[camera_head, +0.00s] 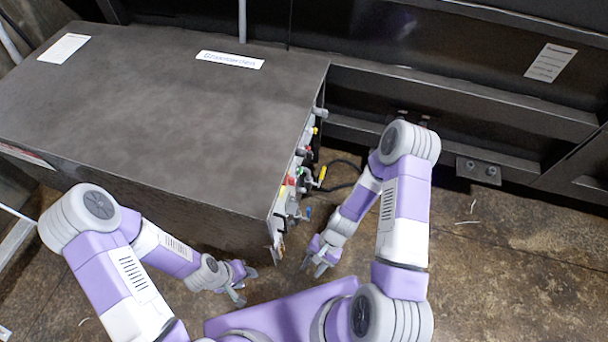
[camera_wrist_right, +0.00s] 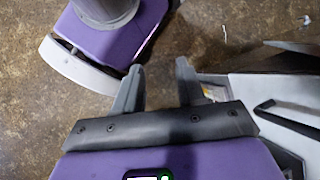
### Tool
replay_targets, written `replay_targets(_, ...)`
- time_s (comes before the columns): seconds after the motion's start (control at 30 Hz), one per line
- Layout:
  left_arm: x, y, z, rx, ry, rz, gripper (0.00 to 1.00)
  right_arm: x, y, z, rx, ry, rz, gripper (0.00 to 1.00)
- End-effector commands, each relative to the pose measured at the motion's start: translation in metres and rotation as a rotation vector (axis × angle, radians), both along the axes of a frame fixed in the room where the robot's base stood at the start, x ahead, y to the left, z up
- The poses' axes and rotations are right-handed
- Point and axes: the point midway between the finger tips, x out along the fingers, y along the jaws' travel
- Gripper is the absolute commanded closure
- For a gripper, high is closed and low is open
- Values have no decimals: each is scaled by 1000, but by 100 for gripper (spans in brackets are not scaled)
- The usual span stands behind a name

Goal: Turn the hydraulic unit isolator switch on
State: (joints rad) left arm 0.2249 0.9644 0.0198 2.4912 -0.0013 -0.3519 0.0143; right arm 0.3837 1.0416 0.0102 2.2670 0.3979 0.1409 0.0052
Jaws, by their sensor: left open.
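The hydraulic unit appears to be the large dark metal cabinet (camera_head: 170,90) in the head view. Its right side carries a pale panel seen almost edge-on, with several small coloured parts. A red and yellow part (camera_head: 289,182) there may be the isolator switch, but its position is too small to read. My left gripper (camera_head: 246,286) is open and empty in front of the cabinet's near side. My right gripper (camera_head: 312,268) is low, near the panel's front end and apart from it. In the right wrist view its fingers (camera_wrist_right: 160,85) are spread with nothing between them.
Yellow (camera_head: 322,174) and blue (camera_head: 308,212) handles stick out from the panel. A black hose loops behind it. A dark wall structure (camera_head: 470,100) stands at the back. Brown floor (camera_head: 500,270) is open at the right. A pale surface with a black bar (camera_wrist_right: 285,115) shows in the wrist view.

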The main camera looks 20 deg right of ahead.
Motion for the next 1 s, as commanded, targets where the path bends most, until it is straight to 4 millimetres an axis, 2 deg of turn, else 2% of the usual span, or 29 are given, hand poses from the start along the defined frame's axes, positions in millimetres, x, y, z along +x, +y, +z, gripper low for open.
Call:
replay_targets(0.03, 0, 0, 13, 0, 0, 0, 55, 5, 0, 11, 58, 98, -127, 61)
replay_targets(0.13, 0, 0, 26, 0, 0, 0, 55, 25, 6, 31, 223, 257, -370, 61)
replay_targets(0.27, 0, 0, 41, 0, 0, 0, 55, 78, -2, 64, 493, 367, -681, 61)
replay_targets(0.4, 0, 0, 53, 0, -1, 0, 55, 136, -34, 97, 774, 370, -937, 61)
replay_targets(0.5, 0, 0, 59, 0, -1, 0, 55, 164, -60, 115, 924, 335, -1052, 61)
replay_targets(0.6, 0, 0, 61, 0, -1, 0, 55, 179, -80, 126, 1019, 302, -1115, 61)
replay_targets(0.7, 0, 0, 62, 0, -1, 0, 55, 187, -86, 130, 1062, 286, -1141, 61)
replay_targets(0.77, 0, 0, 62, 0, -1, 0, 55, 192, -82, 131, 1070, 283, -1145, 61)
replay_targets(1.0, 0, 0, 61, 0, 0, 0, 55, 212, -50, 131, 1067, 284, -1140, 61)
